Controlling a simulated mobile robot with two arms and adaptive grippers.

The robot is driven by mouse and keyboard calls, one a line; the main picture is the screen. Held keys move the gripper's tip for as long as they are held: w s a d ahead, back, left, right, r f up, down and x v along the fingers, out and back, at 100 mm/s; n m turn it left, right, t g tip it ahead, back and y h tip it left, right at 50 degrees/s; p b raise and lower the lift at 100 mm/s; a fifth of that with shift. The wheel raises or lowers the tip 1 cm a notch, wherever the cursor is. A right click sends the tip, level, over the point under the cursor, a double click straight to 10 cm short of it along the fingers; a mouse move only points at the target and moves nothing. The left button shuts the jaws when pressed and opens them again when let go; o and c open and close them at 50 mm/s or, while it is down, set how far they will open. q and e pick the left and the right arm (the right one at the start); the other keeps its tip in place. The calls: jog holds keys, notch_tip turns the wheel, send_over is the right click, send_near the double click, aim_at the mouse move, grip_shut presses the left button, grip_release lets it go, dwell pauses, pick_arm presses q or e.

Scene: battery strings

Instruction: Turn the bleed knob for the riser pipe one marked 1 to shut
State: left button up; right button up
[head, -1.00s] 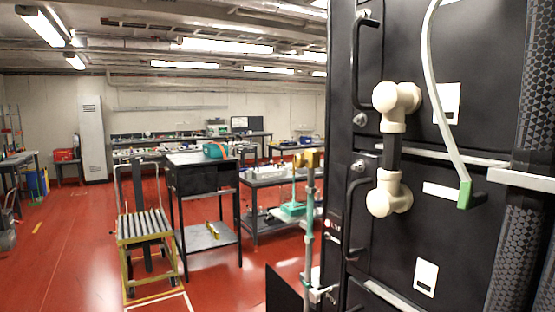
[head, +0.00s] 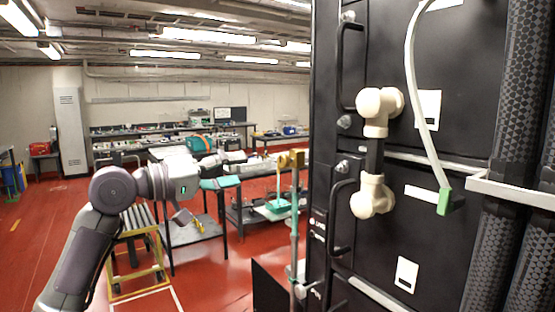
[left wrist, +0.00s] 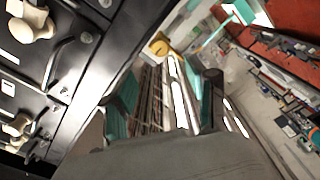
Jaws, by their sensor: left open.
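A thin teal upright pipe (head: 294,225) with a yellow fitting (head: 290,159) on top stands just left of the black cabinet in the head view. I cannot make out a mark 1 or tell which part is the bleed knob. A yellow rounded part (left wrist: 160,45) also shows beyond my fingers in the left wrist view. My left gripper (head: 186,216) hangs in front of the benches, left of and apart from the pipe. Its fingers show in the left wrist view (left wrist: 167,95), open, with nothing seen held. My right gripper is out of view.
The black cabinet (head: 410,230) fills the right side, with cream elbow fittings (head: 373,196), handles and a hanging grey hose (head: 422,95). Thick dark pipes (head: 505,130) stand at far right. A slatted yellow cart (head: 138,280) stands behind my left arm. Red floor lies open at left.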

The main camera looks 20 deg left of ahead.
aim_at(281, 163)
pick_arm(q)
jog(key=p+x, duration=0.4)
jog(key=x, duration=0.7)
jog(key=shift+w+d+r+p, duration=0.1)
jog(key=shift+r+p, duration=0.05)
jog(key=shift+p, duration=0.15)
jog(key=shift+w+d, duration=0.3)
jog(key=shift+w, duration=0.05)
grip_shut()
